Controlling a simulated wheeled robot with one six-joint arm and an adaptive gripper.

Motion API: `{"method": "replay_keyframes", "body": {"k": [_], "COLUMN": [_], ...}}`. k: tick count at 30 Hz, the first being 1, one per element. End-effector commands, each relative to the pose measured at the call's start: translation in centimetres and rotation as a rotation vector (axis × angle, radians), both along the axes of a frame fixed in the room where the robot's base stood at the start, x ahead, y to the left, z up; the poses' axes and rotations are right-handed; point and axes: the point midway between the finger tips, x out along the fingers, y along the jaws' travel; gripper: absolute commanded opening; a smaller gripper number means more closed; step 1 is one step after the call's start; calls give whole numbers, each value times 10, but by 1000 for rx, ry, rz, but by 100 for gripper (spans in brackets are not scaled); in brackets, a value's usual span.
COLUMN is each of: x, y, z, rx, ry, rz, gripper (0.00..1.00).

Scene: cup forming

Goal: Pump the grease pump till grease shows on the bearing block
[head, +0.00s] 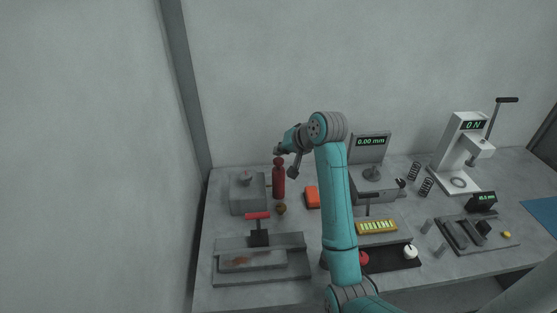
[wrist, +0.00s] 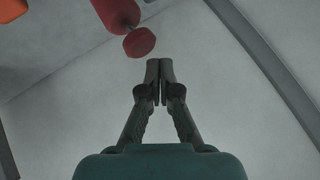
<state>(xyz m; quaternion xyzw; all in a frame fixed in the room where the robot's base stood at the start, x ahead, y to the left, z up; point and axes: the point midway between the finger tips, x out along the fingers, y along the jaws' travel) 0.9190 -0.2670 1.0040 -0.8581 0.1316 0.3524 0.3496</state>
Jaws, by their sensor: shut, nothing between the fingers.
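The grease pump (head: 279,183) looks to be the upright red cylinder with a round red knob at its top, standing on the table left of my arm. In the wrist view the pump body (wrist: 114,12) and its knob (wrist: 139,42) show at the top, just left of my fingertips. My gripper (head: 278,151) is above the knob in the head view. The fingers (wrist: 160,64) are shut and empty, apart from the knob in the picture. The bearing block (head: 248,202) seems to be the grey block left of the pump. I cannot make out grease on it.
An orange box (head: 312,197) stands right of the pump and a small brownish ball (head: 281,210) in front. Gauges and a press (head: 462,150) fill the right. The wall is behind.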

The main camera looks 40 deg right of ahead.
Motion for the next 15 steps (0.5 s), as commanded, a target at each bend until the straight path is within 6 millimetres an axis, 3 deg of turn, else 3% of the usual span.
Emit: {"method": "replay_keyframes", "body": {"k": [15], "x": [0], "y": [0], "z": [-8], "rx": [0], "ry": [-1], "rz": [-1], "gripper": [0]}}
